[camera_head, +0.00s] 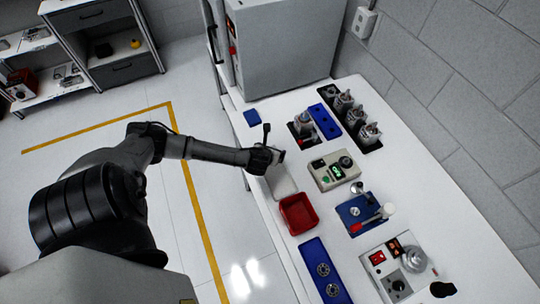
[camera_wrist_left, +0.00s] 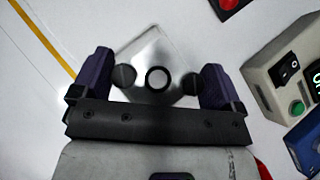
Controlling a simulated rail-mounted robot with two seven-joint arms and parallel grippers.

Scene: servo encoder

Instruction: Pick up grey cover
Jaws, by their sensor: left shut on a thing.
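My left gripper (camera_head: 272,156) is over the left edge of the white table, above a pale grey tray (camera_head: 281,184). In the left wrist view, the left gripper (camera_wrist_left: 157,82) has its two purple-sided fingers on either side of a grey metallic piece, which I take to be the grey cover (camera_wrist_left: 157,52). It has a dark ring around a light centre, and a dark round pad shows at each side. The gripper is shut on it. The cover's lower part is hidden behind the gripper body. My right gripper is not in view.
A red tray (camera_head: 299,214) and a blue plate with two round parts (camera_head: 315,255) lie along the table's near edge. A beige box with a green display (camera_head: 333,171) stands to the right. A grey cabinet (camera_head: 285,50) stands at the back.

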